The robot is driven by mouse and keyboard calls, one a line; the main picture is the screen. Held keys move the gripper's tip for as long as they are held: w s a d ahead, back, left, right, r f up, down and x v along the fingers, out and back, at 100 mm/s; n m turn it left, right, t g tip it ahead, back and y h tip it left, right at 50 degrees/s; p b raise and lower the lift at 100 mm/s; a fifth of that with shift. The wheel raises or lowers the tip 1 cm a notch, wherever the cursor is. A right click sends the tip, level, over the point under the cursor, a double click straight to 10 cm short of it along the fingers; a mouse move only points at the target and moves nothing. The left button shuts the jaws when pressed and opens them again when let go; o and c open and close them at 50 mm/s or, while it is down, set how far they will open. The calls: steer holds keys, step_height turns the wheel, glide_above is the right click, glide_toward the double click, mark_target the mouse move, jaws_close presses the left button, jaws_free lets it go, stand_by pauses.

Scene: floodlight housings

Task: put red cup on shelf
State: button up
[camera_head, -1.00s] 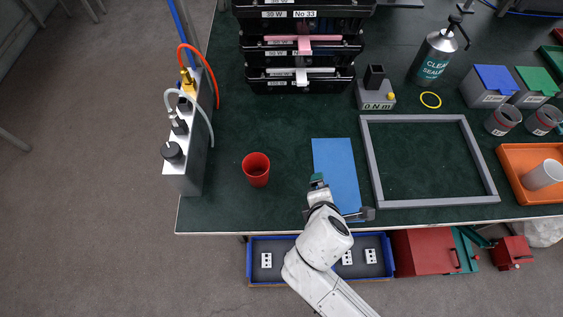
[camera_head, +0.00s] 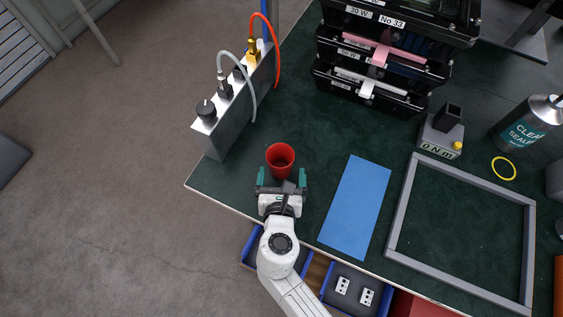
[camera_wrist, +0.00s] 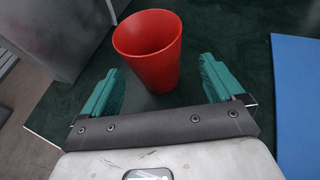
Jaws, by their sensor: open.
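The red cup (camera_head: 280,158) stands upright on the dark green table top near its left front corner. It also shows in the wrist view (camera_wrist: 150,55), just beyond the fingertips, and looks empty. My gripper (camera_head: 281,180) is open, with its teal fingers pointing at the cup. In the wrist view the two fingers of my gripper (camera_wrist: 158,78) lie to the left and right of the cup's near side, with gaps on both sides. No shelf is plain to see in these views.
A grey metal box with hoses (camera_head: 236,105) stands left of the cup. A blue mat (camera_head: 355,208) and a grey frame (camera_head: 399,215) lie to the right. Stacked black floodlight housings (camera_head: 372,100) stand behind. A blue bin (camera_head: 352,292) sits below the front edge.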

mark_target(281, 156)
steer(key=shift+a+f+x, duration=0.1)
steer(key=shift+a+x, duration=0.05)
steer(key=shift+x, duration=1.2)
steer(key=shift+a+f+x, duration=0.1)
steer(key=shift+f+x, duration=0.05)
steer(key=shift+x, duration=1.2)
steer(key=shift+s, duration=0.1)
steer(key=c, duration=1.1)
steer(key=shift+r, duration=0.55)
step_height(281, 156, up, 3)
steer(key=shift+f+p, duration=0.2)
steer(key=shift+p, duration=0.35)
steer(key=r+v, duration=0.1)
steer(key=v, duration=0.4)
steer(key=a+r+v, duration=0.1)
steer(key=v, duration=0.5)
steer(key=w+r+v, duration=0.1)
steer(key=v, duration=0.4)
steer(key=shift+s+a+r+p, duration=0.15)
steer(key=shift+a+r+p, duration=0.05)
steer(key=shift+p, duration=0.15)
